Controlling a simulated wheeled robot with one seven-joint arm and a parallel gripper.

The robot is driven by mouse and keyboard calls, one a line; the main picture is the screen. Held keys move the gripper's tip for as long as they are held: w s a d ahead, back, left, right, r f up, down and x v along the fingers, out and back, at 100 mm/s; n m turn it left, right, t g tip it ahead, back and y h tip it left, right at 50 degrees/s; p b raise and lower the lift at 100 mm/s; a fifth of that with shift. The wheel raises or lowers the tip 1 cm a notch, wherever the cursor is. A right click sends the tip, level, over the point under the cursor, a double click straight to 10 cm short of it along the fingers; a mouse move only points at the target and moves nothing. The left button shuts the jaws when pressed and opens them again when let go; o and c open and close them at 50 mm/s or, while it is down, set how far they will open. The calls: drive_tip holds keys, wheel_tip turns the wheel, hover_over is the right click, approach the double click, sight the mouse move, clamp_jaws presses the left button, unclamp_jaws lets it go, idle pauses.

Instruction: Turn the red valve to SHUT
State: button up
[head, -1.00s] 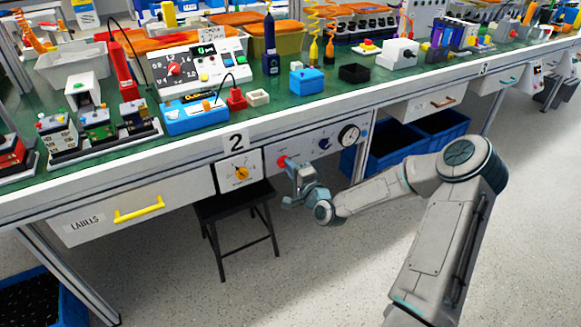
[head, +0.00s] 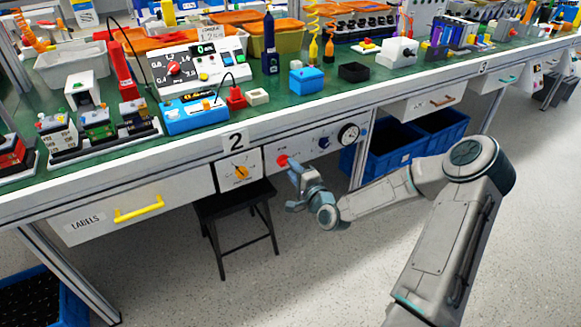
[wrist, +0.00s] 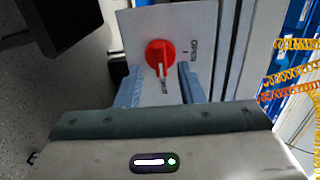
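The red valve (head: 282,161) is a round red knob on the pale panel under the bench edge, just right of the yellow-knob switch. In the wrist view, the red valve (wrist: 158,52) has a pale pointer directed down at the SHUT lettering (wrist: 164,87); the OPEN lettering (wrist: 194,49) is to its right. My gripper (wrist: 160,70) is open and empty, its two blue fingers apart below the knob, one on each side of the pointer line. In the head view, my gripper (head: 297,178) is just right of and below the valve. Contact cannot be told.
A yellow-knob switch (head: 240,172) is left of the valve. A dark blue knob (head: 324,143) and a round gauge (head: 349,133) are to its right. A black stool (head: 236,202) stands below. Blue bins (head: 390,150) sit under the bench at right.

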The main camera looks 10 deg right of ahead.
drive_tip(key=p+v, duration=0.1)
drive_tip(key=v, duration=1.1)
drive_tip(key=shift+p, duration=0.35)
drive_tip(key=shift+r, duration=0.1)
